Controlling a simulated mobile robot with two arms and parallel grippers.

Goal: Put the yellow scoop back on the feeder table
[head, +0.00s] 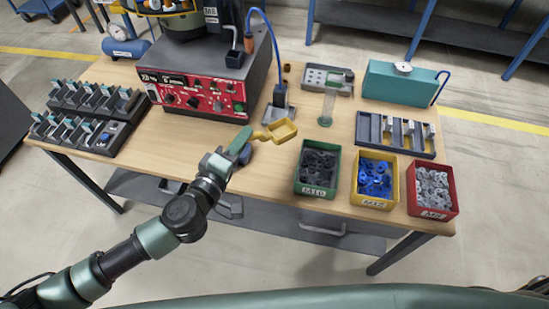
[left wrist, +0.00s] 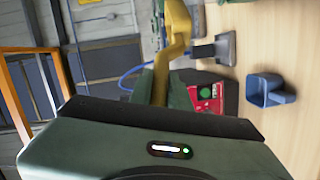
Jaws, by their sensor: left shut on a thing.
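The yellow scoop (head: 276,132) is in the head view, over the middle of the feeder table (head: 245,182). My left gripper (head: 243,143) is shut on its handle, and the square scoop end points right, away from the fingers. In the left wrist view the yellow scoop (left wrist: 174,42) runs up from between the green fingers (left wrist: 160,88) and is cut off by the top edge. The wrist view shows the wooden top at its right side. I cannot tell exactly how high the scoop is above the top. My right gripper is not in view.
A blue scoop-like cup (left wrist: 268,90) is on the table close by, mostly hidden behind my gripper in the head view. Green (head: 318,168), yellow (head: 375,180) and red (head: 432,189) bins stand at the front right. The red control box (head: 205,95) stands behind, left.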

